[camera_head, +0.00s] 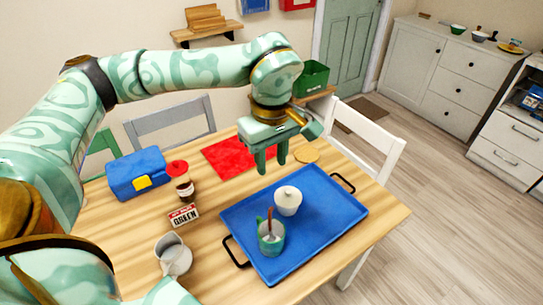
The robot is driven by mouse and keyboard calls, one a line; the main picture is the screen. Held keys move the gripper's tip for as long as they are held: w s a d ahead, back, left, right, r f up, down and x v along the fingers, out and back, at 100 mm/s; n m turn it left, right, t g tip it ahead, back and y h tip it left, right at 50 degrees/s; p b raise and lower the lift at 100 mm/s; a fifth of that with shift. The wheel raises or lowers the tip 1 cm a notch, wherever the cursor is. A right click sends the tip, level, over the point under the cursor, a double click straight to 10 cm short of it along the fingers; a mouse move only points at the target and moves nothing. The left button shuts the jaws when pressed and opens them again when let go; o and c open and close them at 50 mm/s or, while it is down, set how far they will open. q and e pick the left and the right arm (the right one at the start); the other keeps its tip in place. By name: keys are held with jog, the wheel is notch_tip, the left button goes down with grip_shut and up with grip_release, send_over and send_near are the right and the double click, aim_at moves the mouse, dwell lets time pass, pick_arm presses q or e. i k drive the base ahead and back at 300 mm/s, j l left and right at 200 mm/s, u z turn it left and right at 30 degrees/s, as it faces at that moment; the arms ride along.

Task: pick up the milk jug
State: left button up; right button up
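The milk jug (175,256), a grey-white jug with an open top, stands upright on the wooden table at the near left, outside the blue tray. Part of my own body covers the area just below it. My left gripper (272,165) hangs with its fingers pointing down above the far part of the table, behind the tray. It is well beyond and to the right of the jug. Its two fingers are apart, with nothing seen between them. My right gripper is not in view.
The blue tray (325,215) with black handles holds a white lidded pot (288,200) and a green cup (270,241) with a spoon. A small labelled box (184,215), a red-topped jar (184,185) and a blue box (137,172) stand behind the jug. A red cloth (224,155) lies further back.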

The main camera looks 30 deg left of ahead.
aim_at(178, 266)
jog(key=k+l, duration=0.8)
jog(key=k, duration=0.05)
